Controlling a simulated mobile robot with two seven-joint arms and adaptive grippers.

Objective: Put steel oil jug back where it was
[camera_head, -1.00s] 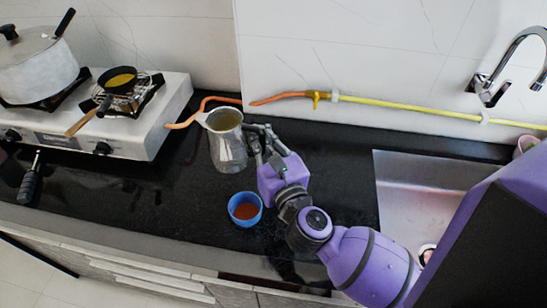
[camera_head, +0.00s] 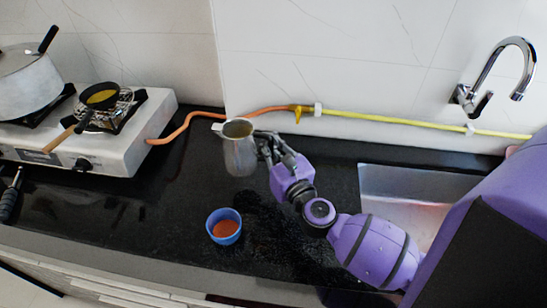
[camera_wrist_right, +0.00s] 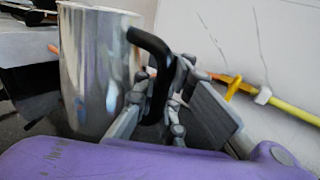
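The steel oil jug (camera_head: 240,157), a shiny metal pitcher with a spout on its left, stands upright over the black counter near the back wall. I cannot tell whether its base touches the counter. My right gripper (camera_head: 267,145) is on the jug's right side. In the right wrist view the jug (camera_wrist_right: 92,70) fills the left, and its black handle (camera_wrist_right: 158,75) passes between the fingers of my right gripper (camera_wrist_right: 163,108), which is closed around it. My left gripper is not in view.
A blue cup (camera_head: 224,226) with reddish liquid stands in front of the jug. A white stove (camera_head: 130,155) with a pot (camera_head: 28,85) and a small pan (camera_head: 101,96) is at left. A hose (camera_head: 370,118) runs along the wall. A sink (camera_head: 400,190) is at right.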

